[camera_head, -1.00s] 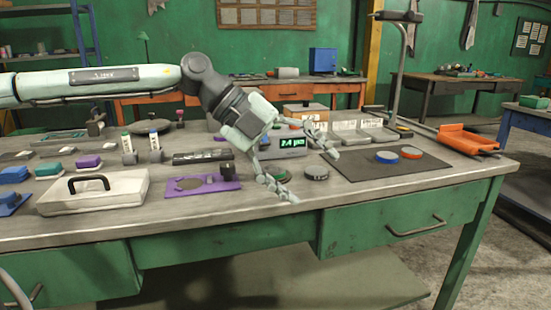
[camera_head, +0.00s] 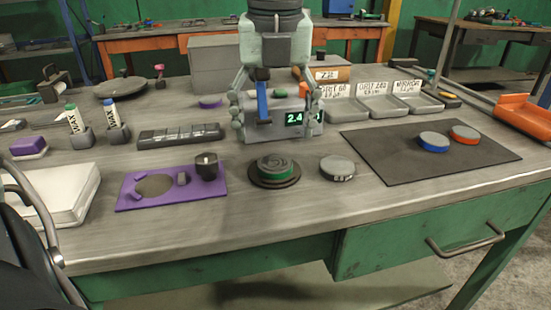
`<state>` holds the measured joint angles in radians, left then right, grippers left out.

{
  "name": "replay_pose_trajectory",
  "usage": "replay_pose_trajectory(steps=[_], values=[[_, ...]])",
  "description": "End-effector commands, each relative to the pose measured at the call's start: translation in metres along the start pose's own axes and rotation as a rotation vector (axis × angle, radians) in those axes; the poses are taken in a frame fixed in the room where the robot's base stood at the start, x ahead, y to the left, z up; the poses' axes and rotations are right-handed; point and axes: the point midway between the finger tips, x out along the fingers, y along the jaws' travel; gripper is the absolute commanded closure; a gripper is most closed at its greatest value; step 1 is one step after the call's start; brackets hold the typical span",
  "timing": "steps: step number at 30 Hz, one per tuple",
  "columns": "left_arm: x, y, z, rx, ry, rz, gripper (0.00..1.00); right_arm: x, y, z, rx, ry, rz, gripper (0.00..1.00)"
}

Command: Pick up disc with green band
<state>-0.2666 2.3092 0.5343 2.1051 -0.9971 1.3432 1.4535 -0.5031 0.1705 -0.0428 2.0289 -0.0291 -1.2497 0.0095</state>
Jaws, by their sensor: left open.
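The disc with the green band (camera_head: 275,167) lies flat on a dark round base near the front of the bench, its grey top fully in view. My left gripper (camera_head: 275,120) hangs down from the top of the picture, behind and above the disc. Its two fingers are spread wide and apart from the disc, with nothing between them that I can see held. A small display box (camera_head: 300,119) stands just behind the fingers and is partly hidden by them. My right gripper is not in view.
A grey disc (camera_head: 337,167) sits close to the right. Discs with blue (camera_head: 433,142) and orange (camera_head: 464,134) bands lie on a dark mat (camera_head: 410,168). A purple tray (camera_head: 130,201) with a dark cup (camera_head: 206,166) is close at left. Bench front is clear.

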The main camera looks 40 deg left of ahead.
Motion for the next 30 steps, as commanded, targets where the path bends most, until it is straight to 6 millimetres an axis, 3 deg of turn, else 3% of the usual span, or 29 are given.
replay_pose_trajectory(steps=[5,12,21,30], values=[[0.021,0.0,0.0,0.001,0.006,0.0,0.25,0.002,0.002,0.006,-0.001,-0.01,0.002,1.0],[0.056,-0.001,0.001,0.001,0.004,-0.003,0.25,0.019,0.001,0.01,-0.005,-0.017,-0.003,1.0],[0.062,-0.001,0.002,-0.001,0.001,-0.004,0.25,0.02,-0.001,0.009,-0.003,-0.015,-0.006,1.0],[0.061,-0.001,0.002,0.0,0.002,-0.004,0.61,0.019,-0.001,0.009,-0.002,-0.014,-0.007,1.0]])
